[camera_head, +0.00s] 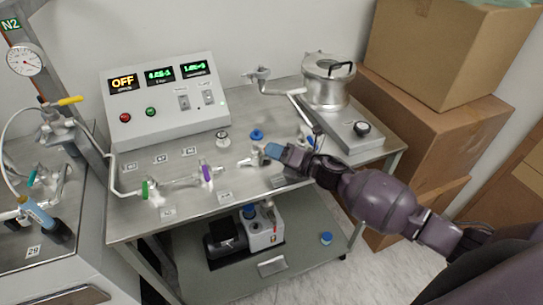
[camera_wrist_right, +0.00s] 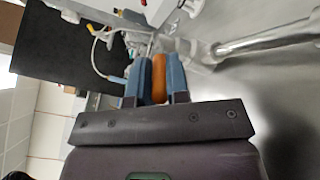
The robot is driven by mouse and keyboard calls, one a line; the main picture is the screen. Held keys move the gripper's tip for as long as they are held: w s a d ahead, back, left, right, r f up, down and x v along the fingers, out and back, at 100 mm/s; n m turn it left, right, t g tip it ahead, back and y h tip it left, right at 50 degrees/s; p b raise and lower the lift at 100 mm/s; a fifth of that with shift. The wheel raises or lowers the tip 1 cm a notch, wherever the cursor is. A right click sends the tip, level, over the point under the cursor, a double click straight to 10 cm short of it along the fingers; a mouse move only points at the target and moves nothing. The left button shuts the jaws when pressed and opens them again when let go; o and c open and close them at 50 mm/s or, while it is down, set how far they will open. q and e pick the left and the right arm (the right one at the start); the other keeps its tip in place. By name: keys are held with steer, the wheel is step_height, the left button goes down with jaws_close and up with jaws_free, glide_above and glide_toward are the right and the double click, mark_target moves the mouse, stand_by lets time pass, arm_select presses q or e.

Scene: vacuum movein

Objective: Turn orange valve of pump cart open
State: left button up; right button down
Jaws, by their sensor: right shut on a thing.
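The orange valve handle (camera_wrist_right: 159,78) shows in the right wrist view, between the two blue fingers of my right gripper (camera_wrist_right: 159,85). The fingers are shut on it. In the head view my right gripper (camera_head: 272,151) is at the right end of the pipe line on the pump cart (camera_head: 190,222), and its fingers hide the orange handle there. The green valve (camera_head: 145,190) and the purple valve (camera_head: 206,174) sit farther left on the same pipe line. My left gripper is in neither view.
A control box (camera_head: 165,105) with an OFF display stands at the cart's back. A metal chamber (camera_head: 328,82) stands at the back right, beside stacked cardboard boxes (camera_head: 430,110). A pump (camera_head: 245,235) sits on the lower shelf. Another bench (camera_head: 60,240) is at the left.

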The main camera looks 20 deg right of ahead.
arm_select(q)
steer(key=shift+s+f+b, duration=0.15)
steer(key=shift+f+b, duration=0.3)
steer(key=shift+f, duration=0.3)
arm_select(e)
steer(key=shift+w+d+f+n+g+y, duration=0.1)
steer(key=shift+w+d+n+g+y, duration=0.15)
steer(key=shift+n+g+y, duration=0.4)
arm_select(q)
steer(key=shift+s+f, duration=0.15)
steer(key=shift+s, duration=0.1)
arm_select(e)
steer(key=c, duration=1.1)
jaws_free()
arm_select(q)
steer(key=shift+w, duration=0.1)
arm_select(e)
steer(key=shift+s, duration=0.1)
steer(key=shift+s+d, duration=0.1)
steer(key=shift+d, duration=0.1)
steer(key=b+v, duration=0.1)
steer(key=v, duration=0.8)
steer(key=shift+s+d, duration=0.35)
steer(key=shift+d, duration=0.05)
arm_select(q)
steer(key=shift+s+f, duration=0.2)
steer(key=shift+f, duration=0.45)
arm_select(e)
steer(key=shift+d, duration=0.1)
